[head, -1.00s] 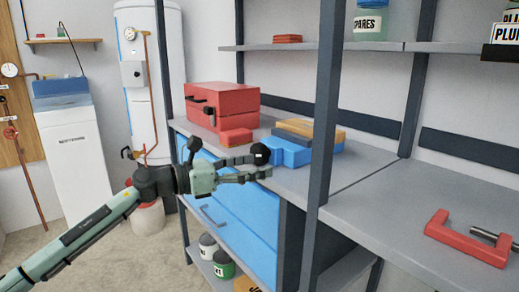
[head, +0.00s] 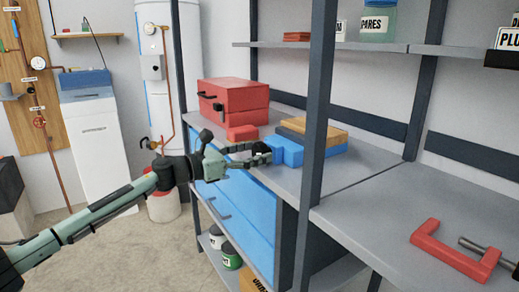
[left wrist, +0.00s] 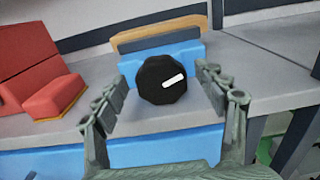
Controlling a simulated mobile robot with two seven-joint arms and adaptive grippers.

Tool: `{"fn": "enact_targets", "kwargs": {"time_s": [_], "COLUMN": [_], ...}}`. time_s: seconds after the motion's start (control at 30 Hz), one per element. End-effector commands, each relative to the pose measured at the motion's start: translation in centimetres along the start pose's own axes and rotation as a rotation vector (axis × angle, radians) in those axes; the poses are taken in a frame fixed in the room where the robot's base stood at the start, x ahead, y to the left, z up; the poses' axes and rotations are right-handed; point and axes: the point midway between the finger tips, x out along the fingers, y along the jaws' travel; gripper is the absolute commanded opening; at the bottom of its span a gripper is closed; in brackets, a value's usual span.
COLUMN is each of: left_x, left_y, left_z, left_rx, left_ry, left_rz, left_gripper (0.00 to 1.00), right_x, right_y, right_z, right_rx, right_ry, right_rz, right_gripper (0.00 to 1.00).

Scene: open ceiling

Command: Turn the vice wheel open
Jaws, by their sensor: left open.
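The vice is a blue block (head: 288,151) near the front edge of the grey bench, with tan and dark jaws behind it. Its black wheel (left wrist: 162,80) faces me in the left wrist view and carries a white mark tilted up to the right. In the head view the wheel is mostly hidden by my fingers. My left gripper (head: 262,153) is open at the vice front. In the left wrist view its fingers (left wrist: 165,84) stand on either side of the wheel, with visible gaps. I cannot tell whether they reach its depth. My right gripper is not in view.
A red toolbox (head: 234,101) and a small red block (head: 242,133) sit left of the vice. A dark post (head: 318,120) rises to its right. A red clamp (head: 450,255) lies on the right bench. Blue drawers (head: 240,215) are below.

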Motion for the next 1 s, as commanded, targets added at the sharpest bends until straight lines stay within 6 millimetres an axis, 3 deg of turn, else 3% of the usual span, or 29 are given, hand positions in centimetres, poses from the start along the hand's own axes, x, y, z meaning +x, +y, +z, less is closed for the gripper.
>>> {"fn": "enact_targets", "kwargs": {"time_s": [0.13, 0.47, 0.83, 1.0], "left_x": [1.4, 1.8, 1.7, 1.7], "left_y": [0.0, 0.0, 0.0, 0.0], "left_z": [0.0, 0.0, -0.1, -0.1], "left_rx": [-0.001, 0.0, 0.0, -0.008], "left_ry": [0.0, 0.001, 0.001, 0.001], "left_rz": [0.0, 0.0, 0.0, 0.0], "left_gripper": [0.71, 0.7, 0.24, 0.22], "right_x": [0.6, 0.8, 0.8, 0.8], "right_y": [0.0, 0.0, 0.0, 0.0], "right_z": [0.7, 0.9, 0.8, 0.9], "right_rx": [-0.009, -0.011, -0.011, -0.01], "right_ry": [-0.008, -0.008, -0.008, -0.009], "right_rz": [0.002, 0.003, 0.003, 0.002], "right_gripper": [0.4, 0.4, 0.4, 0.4]}}
